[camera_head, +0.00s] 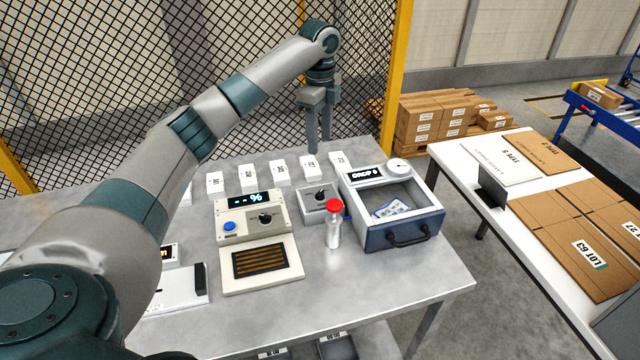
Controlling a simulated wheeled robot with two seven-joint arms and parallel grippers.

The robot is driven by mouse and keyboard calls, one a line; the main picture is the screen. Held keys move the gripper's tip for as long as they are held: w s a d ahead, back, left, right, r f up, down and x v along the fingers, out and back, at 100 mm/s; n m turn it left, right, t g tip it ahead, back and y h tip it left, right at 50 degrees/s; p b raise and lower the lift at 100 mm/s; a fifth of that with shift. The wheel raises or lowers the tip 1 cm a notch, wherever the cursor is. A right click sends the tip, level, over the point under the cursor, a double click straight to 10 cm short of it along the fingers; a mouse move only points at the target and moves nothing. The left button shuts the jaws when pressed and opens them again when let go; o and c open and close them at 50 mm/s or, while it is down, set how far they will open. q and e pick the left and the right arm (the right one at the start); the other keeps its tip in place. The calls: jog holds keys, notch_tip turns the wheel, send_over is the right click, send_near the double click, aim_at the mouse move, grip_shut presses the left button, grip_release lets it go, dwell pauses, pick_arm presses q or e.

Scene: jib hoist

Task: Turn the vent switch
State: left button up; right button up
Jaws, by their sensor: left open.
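A small grey box with a black rotary knob (319,196) stands on the metal table; it looks like the vent switch, but its label is too small to read. My left gripper (319,148) is open and empty, fingers pointing down, above the back of the table. In the picture it is above and behind the knob, apart from it. A beige unit (241,220) to the left has a display with a % sign, a blue button, another black knob (265,218) and a dark slatted panel (259,262). My right gripper is out of view.
A red-capped bottle (333,232) stands close in front of the grey box. An open-topped drawer box (408,233) with a black handle is to its right. Several white numbered blocks (279,174) line the back. The front of the table (370,285) is clear.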

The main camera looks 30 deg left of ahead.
aim_at(320, 192)
pick_arm(q)
notch_tip(320, 192, down, 16)
jog(key=p, duration=0.6)
jog(key=shift+s+d, duration=0.1)
jog(key=shift+s, duration=0.05)
jog(key=shift+f+p, duration=0.35)
jog(key=shift+f, duration=0.3)
jog(key=c, duration=1.1)
